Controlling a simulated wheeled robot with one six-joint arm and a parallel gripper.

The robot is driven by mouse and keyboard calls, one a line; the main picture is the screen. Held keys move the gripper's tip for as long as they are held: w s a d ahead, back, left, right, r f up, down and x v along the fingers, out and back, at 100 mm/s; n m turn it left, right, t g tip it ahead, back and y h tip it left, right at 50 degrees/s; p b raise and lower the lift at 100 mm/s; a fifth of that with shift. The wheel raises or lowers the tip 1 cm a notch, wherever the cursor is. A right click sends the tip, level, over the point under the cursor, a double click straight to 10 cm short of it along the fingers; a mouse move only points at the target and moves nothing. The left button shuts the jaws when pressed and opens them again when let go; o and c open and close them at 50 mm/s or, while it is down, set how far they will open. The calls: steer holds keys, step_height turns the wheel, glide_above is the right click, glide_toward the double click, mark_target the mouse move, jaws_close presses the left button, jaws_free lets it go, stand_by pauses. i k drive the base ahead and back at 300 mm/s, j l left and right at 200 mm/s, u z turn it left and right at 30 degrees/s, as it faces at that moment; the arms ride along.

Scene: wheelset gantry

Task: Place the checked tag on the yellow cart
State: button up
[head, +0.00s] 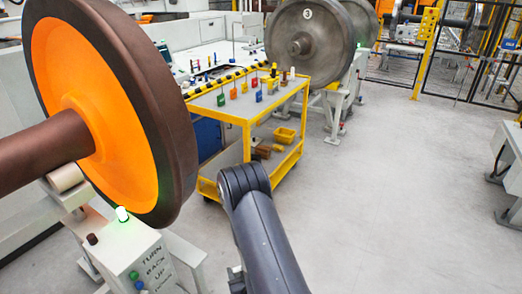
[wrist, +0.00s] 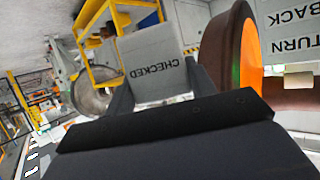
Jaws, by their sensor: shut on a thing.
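The checked tag (wrist: 155,65) is a grey plate with the word CHECKED, upside down in the wrist view. My gripper (wrist: 155,90) is shut on it, one finger at each side of the plate. The yellow cart (head: 247,121) stands mid-picture in the head view, with several small coloured tags on its grey top. It also shows at the upper left of the wrist view (wrist: 101,73), tilted. The tag is apart from the cart. My gripper is hidden in the head view, where only my dark arm shows in front of the cart.
A large wheel with an orange face (head: 88,75) fills the left of the head view. A grey control box (head: 135,260) with a lit green lamp stands below it. Another wheel (head: 325,40) stands behind the cart. The floor (head: 410,180) to the right is clear.

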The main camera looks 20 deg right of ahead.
mark_target(245, 110)
steer(key=i+l+z, duration=0.15)
steer(key=i+l, duration=0.15)
steer(key=i, duration=0.2)
steer(key=i+l+z, duration=0.15)
steer(key=i, duration=0.35)
steer(key=i+l+z, duration=0.15)
steer(key=i, duration=0.4)
